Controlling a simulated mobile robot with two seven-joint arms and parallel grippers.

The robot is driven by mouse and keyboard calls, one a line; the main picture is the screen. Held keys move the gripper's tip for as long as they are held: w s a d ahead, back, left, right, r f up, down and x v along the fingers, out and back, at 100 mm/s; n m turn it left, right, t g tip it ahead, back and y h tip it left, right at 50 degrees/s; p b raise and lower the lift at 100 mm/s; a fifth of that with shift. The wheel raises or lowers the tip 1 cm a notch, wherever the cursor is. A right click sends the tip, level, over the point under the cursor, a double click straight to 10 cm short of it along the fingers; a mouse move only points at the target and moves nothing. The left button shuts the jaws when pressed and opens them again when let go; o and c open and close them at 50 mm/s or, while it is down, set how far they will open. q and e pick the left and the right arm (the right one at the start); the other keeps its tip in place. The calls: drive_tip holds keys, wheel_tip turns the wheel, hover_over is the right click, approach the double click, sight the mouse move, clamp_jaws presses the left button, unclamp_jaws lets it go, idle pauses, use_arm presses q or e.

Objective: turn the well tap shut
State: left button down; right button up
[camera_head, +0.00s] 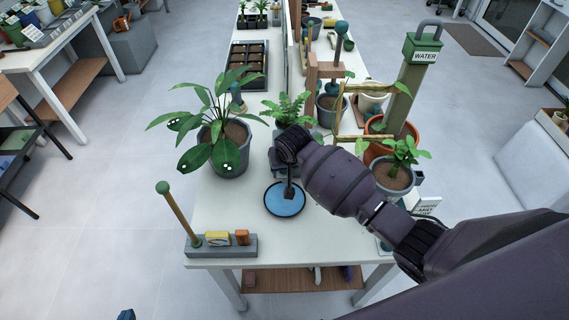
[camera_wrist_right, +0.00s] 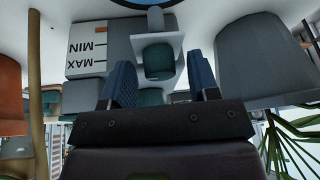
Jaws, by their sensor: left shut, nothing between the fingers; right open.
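A grey block with a MIN/MAX label (camera_wrist_right: 88,48) shows in the right wrist view. A dark green cylindrical knob (camera_wrist_right: 159,62), which looks like the well tap, stands out from a light grey bracket beside it. My right gripper (camera_wrist_right: 160,82) is open, with its two blue fingers on either side of the knob in this view; I cannot tell whether they touch it. In the head view my right arm covers most of the block and the tap. A round blue dish (camera_head: 285,203) lies just in front of them. My left gripper (camera_head: 126,315) barely shows at the bottom edge, shut and empty.
A large leafy plant in a grey pot (camera_head: 228,160) stands left of my right wrist. A grey tool holder (camera_head: 222,247) with a green-knobbed stick sits at the table's front left.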

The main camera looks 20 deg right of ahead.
drive_tip(key=c, duration=0.9)
drive_tip(key=shift+n, duration=0.3)
drive_tip(key=n+y, duration=0.2)
drive_tip(key=n, duration=0.2)
drive_tip(key=shift+d, duration=0.1)
drive_tip(key=n+g, duration=0.1)
drive_tip(key=n, duration=0.1)
drive_tip(key=n+y, duration=0.1)
drive_tip(key=n, duration=0.2)
drive_tip(key=shift+w+n+g+y, duration=0.1)
drive_tip(key=shift+n+g+y, duration=0.2)
drive_tip(key=shift+g, duration=0.1)
